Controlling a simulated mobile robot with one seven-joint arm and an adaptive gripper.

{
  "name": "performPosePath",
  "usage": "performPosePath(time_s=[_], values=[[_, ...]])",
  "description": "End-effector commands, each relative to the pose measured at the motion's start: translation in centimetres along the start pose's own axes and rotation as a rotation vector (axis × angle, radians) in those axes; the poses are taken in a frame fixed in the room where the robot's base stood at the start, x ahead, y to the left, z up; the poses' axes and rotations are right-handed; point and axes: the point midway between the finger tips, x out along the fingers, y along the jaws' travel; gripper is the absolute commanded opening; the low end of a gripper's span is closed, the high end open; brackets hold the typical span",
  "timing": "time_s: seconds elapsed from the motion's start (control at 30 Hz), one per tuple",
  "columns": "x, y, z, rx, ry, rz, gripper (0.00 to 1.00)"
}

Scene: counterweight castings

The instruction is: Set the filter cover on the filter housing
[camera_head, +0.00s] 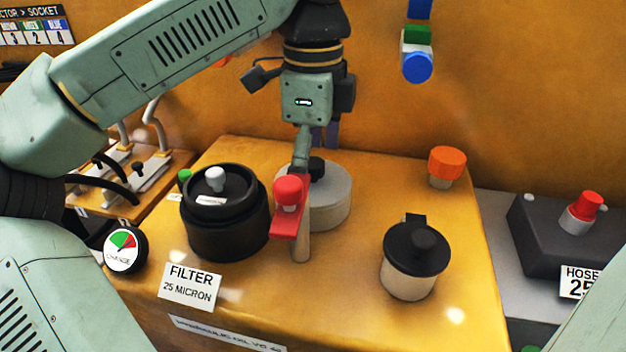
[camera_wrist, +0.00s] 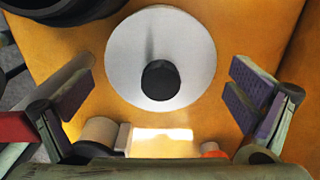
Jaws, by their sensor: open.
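A pale grey round piece with a black knob (camera_head: 338,205), which looks like the filter cover, rests on the yellow top. In the wrist view its disc (camera_wrist: 135,45) and knob show between my fingers. The black filter housing (camera_head: 228,235) stands to its left, behind the FILTER label; a white knob shows in its top. The housing's edge is at the top left of the wrist view (camera_wrist: 60,10). My gripper (camera_head: 315,158) is open and empty above the grey piece, one finger on each side of the knob, apart from it.
A red-topped post (camera_head: 289,192) stands close in front of the grey piece, near one finger. A black-lidded pale pot (camera_head: 408,284) is at the right front, an orange knob (camera_head: 447,162) at the right rear. A gauge (camera_head: 124,250) is at left. The yellow top between pot and post is clear.

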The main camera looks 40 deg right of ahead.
Motion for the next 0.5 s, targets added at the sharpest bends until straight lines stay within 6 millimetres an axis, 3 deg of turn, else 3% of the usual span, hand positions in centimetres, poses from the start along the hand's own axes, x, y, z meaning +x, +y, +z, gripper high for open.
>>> performPosePath(time_s=[0.2, 0.43, 0.5], values=[[2.4, 0.0, 0.0, 0.001, 0.001, 0.001, 1.0], [2.5, 0.0, 0.0, 0.0, -0.001, 0.0, 1.0], [2.5, 0.0, 0.0, 0.0, -0.001, 0.0, 0.96]])
